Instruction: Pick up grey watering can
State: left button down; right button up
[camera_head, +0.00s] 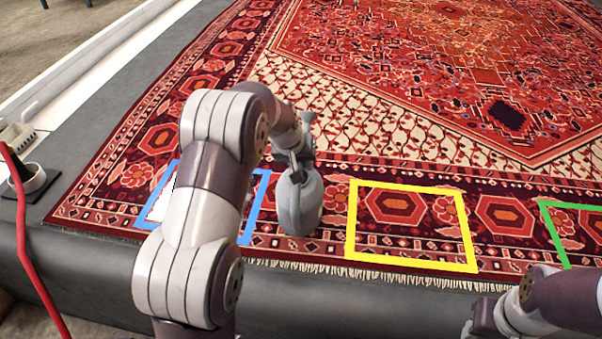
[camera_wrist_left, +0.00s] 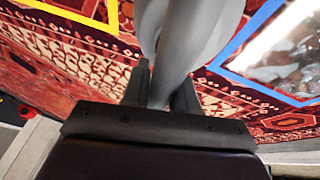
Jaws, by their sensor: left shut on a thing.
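The grey watering can (camera_head: 300,205) is on or just above the patterned rug, between the blue and yellow outlines. My left gripper (camera_head: 300,150) is at its upper part and shut on it. In the left wrist view the can's smooth grey body (camera_wrist_left: 190,40) rises between the two dark fingers of my left gripper (camera_wrist_left: 160,90). I cannot tell whether the can's base touches the rug. Part of my right arm shows at the lower right of the head view, but its fingertips are not visible.
A yellow outline (camera_head: 352,225) lies right of the can, a green one (camera_head: 552,235) farther right. A blue outline (camera_head: 255,215), partly behind my left arm, holds a pale glossy thing (camera_wrist_left: 290,50). A red hose (camera_head: 30,240) and grey ledge (camera_head: 90,255) are at left.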

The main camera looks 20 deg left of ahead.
pick_arm(q)
notch_tip(320, 180, up, 4)
jog(key=p, duration=0.2)
jog(key=shift+w+r+p, duration=0.1)
jog(key=shift+p, duration=0.25)
jog(key=shift+d+r, duration=0.2)
jog(key=shift+r, duration=0.05)
jog(key=d+r+p, duration=0.6)
jog(key=d, duration=0.5)
jog(key=shift+s+d+r, duration=0.15)
jog(key=shift+s+r, duration=0.05)
jog(key=shift+s, duration=0.2)
jog(key=c, duration=1.7)
grip_release()
grip_shut()
